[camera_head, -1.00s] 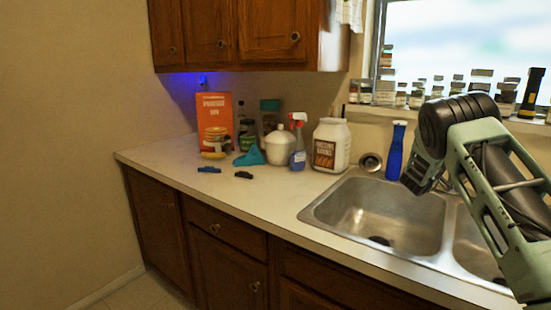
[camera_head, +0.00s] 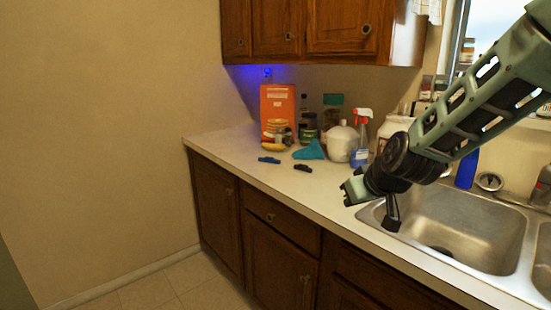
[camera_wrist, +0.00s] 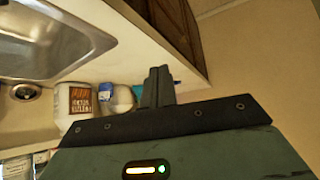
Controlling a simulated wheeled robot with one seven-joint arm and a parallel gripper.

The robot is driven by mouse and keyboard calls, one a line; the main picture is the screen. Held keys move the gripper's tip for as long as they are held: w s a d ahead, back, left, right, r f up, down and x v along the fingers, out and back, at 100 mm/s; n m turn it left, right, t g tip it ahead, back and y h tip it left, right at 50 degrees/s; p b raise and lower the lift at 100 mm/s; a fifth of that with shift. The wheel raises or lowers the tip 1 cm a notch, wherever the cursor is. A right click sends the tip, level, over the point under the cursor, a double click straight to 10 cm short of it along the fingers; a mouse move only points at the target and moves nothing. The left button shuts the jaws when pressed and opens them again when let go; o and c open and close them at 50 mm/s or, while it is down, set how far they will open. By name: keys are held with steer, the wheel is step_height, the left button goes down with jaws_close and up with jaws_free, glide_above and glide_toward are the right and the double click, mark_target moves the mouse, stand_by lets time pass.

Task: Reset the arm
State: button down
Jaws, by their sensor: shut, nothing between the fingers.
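My gripper (camera_wrist: 158,74) shows in the wrist view with its two dark fingers together and nothing between them. In the head view my green and black arm reaches in from the upper right, bent at a dark joint. Its dark end hangs over the counter's front edge and the left side of the sink (camera_head: 465,225). It appears apart from all objects, though its exact height is hard to judge. The arm hides part of the white labelled jar and the sink's left rim.
On the counter (camera_head: 235,150) stand an orange box (camera_head: 278,106), a white lidded pot (camera_head: 341,142), a spray bottle (camera_head: 360,135) and a white jar (camera_wrist: 76,102). A teal cloth-like item (camera_head: 310,150) lies nearby. Wooden cabinets (camera_head: 310,28) hang above. The left floor is clear.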

steer(key=s+a+n+g+y, duration=0.1)
steer(key=s+a+g, duration=0.15)
steer(key=s, duration=0.35)
steer(key=s+a+n+g, duration=0.1)
steer(key=s+a, duration=0.3)
steer(key=s, duration=0.2)
steer(key=s+d+f+g+h, duration=0.1)
steer(key=s+g, duration=0.1)
steer(key=s, duration=0.9)
steer(key=s+d+f+n+g+h, duration=0.1)
steer(key=s+f+g+h, duration=0.1)
steer(key=s, duration=0.9)
steer(key=shift+d+n+g, duration=0.3)
steer(key=shift+d+g, duration=0.05)
steer(key=shift+s+f, duration=0.1)
